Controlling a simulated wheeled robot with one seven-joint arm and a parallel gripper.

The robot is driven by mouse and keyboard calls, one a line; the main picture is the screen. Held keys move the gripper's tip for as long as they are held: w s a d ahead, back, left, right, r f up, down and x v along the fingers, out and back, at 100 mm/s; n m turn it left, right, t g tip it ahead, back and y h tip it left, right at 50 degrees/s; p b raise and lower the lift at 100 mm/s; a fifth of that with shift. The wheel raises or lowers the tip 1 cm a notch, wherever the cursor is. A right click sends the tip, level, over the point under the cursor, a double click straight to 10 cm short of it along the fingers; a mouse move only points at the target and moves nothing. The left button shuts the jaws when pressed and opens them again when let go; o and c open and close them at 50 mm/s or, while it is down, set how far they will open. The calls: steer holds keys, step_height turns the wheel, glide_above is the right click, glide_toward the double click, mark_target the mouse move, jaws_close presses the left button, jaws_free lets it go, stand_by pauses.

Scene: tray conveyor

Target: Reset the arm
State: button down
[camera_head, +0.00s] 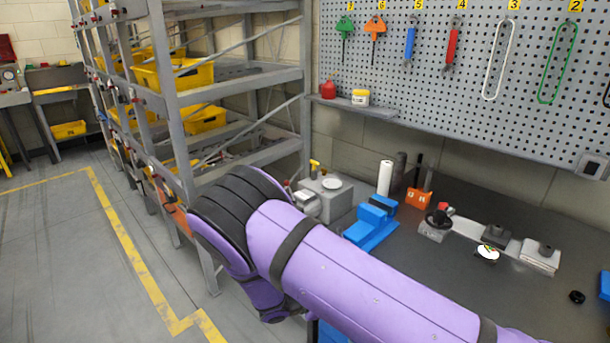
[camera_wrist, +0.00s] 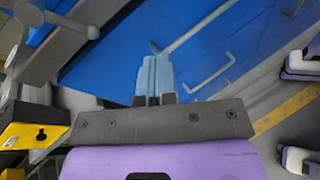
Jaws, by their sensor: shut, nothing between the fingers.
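My arm, in purple sleeves with dark bands, crosses the lower middle of the head view. Its gripper end is not visible there. In the wrist view my gripper (camera_wrist: 154,75) shows at the centre. Its two light blue fingers are together with nothing between them. Behind the fingers is a blue cabinet front (camera_wrist: 215,50) with grey bar handles. The fingers appear apart from it, though the exact gap is hard to tell.
A dark workbench (camera_head: 528,215) with a blue vise (camera_head: 372,225) and an orange holder (camera_head: 418,199) stands at right. A grey pegboard (camera_head: 400,75) hangs above. A shelf rack with yellow bins (camera_head: 178,75) stands at left. Floor at far left is open.

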steer(key=s+d+r+m+g+y, duration=0.1)
steer(key=d+r+m+g+y, duration=0.25)
steer(key=r, duration=0.75)
steer(key=s+d+r+m+g+y, duration=0.15)
steer(key=d+r+m, duration=0.35)
steer(key=r, duration=0.5)
steer(key=s+d+r+m+g+y, duration=0.1)
steer(key=s+d+r+m+y, duration=0.3)
steer(key=r, duration=0.7)
steer(key=s+d+r+m+t+y, duration=0.2)
steer(key=s+d+r, duration=0.3)
steer(key=s+r, duration=0.3)
steer(key=s+d+r+m+t+y, duration=0.2)
steer(key=s+d+r+m, duration=0.3)
steer(key=s+r, duration=0.3)
steer(key=shift+s+t+y, duration=0.4)
steer(key=shift+s+t, duration=0.4)
steer(key=shift+s, duration=1.25)
steer(key=shift+r, duration=0.1)
